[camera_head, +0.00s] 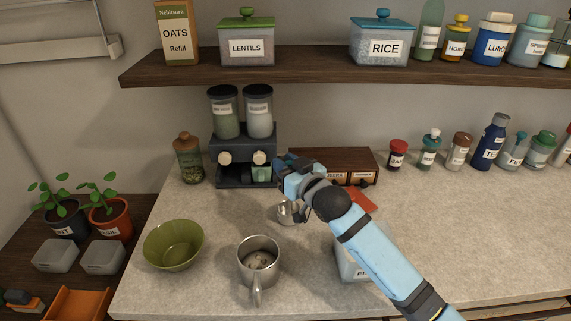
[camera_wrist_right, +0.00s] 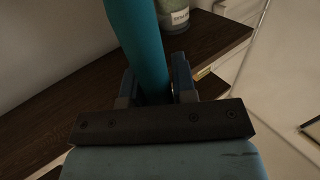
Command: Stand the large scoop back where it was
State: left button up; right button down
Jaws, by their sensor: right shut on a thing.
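The large scoop shows a metal bowl (camera_head: 287,213) hanging just below my right gripper (camera_head: 287,180) in the head view. In the right wrist view its teal handle (camera_wrist_right: 143,40) runs up between the fingers of my right gripper (camera_wrist_right: 155,88), which is shut on it. The scoop is over the counter, in front of the dispenser; whether the bowl touches the counter I cannot tell. The hand and forearm hide part of the scoop. My left gripper is not in view.
A metal mug-like vessel (camera_head: 259,245) and a green bowl (camera_head: 173,245) stand in front on the counter. A dark two-jar dispenser (camera_head: 233,172) is behind, beside a wooden drawer box (camera_head: 335,157). My forearm partly covers a pale bin (camera_head: 348,264).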

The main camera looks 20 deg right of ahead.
jog(key=shift+f, duration=0.1)
jog(key=c, duration=0.9)
grip_release()
jog(key=b+v, duration=0.1)
jog(key=v, duration=1.1)
